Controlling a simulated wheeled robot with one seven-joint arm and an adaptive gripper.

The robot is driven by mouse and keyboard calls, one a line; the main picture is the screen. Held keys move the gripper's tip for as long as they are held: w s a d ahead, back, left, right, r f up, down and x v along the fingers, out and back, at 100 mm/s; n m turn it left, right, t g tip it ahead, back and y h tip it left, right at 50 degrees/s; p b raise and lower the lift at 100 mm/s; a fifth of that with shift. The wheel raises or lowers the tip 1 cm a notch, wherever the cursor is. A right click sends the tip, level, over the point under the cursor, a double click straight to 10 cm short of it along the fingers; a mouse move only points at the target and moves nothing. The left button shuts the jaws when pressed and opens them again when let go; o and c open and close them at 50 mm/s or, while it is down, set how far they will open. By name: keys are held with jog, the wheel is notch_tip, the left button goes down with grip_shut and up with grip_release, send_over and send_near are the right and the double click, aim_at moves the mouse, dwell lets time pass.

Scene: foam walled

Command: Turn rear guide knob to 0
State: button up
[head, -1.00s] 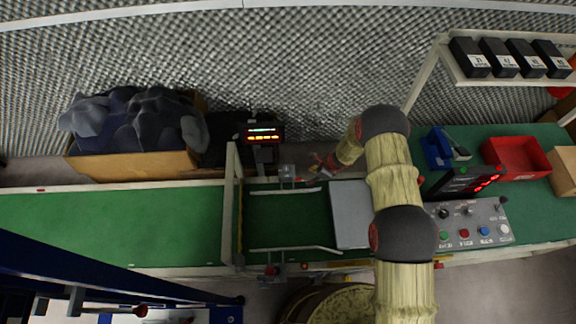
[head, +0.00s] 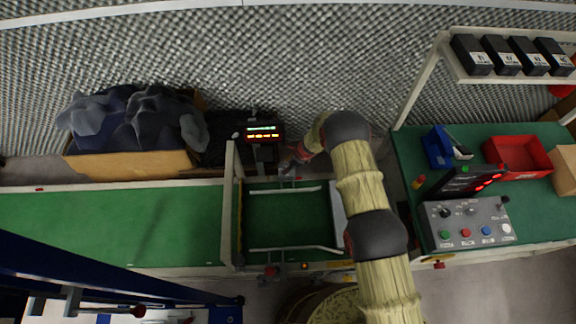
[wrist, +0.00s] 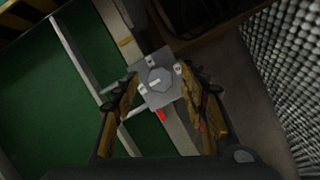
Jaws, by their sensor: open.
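The rear guide knob (wrist: 156,80) shows in the wrist view as a grey hexagonal knob on a square grey plate with small pale labels. A red mark lies just below the plate. My gripper (wrist: 160,92) is open, with its two worn yellow-brown fingers on the left and right of the knob. I cannot tell whether either finger touches it. In the head view my gripper (head: 290,165) is over the rear edge of the conveyor, covering most of the knob's mount (head: 289,178).
The green conveyor (head: 110,222) runs left to right, with two pale guide rails (head: 290,250). A lit display (head: 262,132) stands behind it. A box of dark foam (head: 135,165) is at the back left. A control panel (head: 468,222) and red tray (head: 517,157) are at right.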

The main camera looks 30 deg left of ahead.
jog(key=c, duration=0.3)
jog(key=c, duration=0.7)
grip_shut()
jog(key=shift+m, duration=0.3)
jog(key=m+t+b, duration=0.1)
jog(key=m+b, duration=0.1)
jog(key=shift+s+a+f+m, duration=0.1)
jog(key=shift+m, duration=0.2)
jog(key=m+b, duration=0.1)
jog(key=m, duration=0.1)
jog(key=m+t+h+b, duration=0.1)
jog(key=shift+s+m+t, duration=0.15)
jog(key=shift+m+t, duration=0.15)
jog(key=shift+m, duration=0.1)
jog(key=shift+a+m+t+h, duration=0.1)
jog(key=shift+m+t+h, duration=0.25)
jog(key=shift+m, duration=0.85)
jog(key=shift+m+t+h+p, duration=0.35)
jog(key=shift+m+h+p, duration=0.1)
jog(key=shift+m, duration=1.05)
